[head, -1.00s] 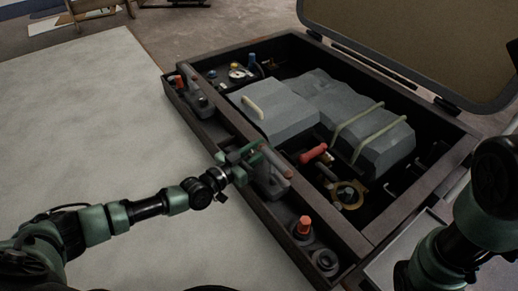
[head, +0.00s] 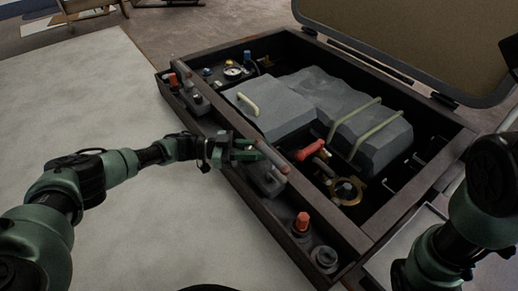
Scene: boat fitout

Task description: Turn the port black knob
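A dark open case (head: 352,232) holds several controls along its near-left ledge. A round black knob (head: 324,257) sits at the front corner of the ledge. Small dark fittings (head: 196,97) stand at the ledge's far end; I cannot tell which knob is the port one. My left gripper (head: 254,150) is over the ledge beside a grey handle with a reddish end (head: 273,158). Its fingers overlap the handle's near side, and I cannot tell whether they touch it or how far they are apart. My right arm is at the right edge; its gripper is out of view.
An orange-red knob (head: 302,222) stands next to the black one, and a red one (head: 173,80) at the far end. Grey blocks (head: 268,108), a red handle (head: 310,150) and a brass ring fitting (head: 346,191) fill the case. The raised lid (head: 410,40) stands behind.

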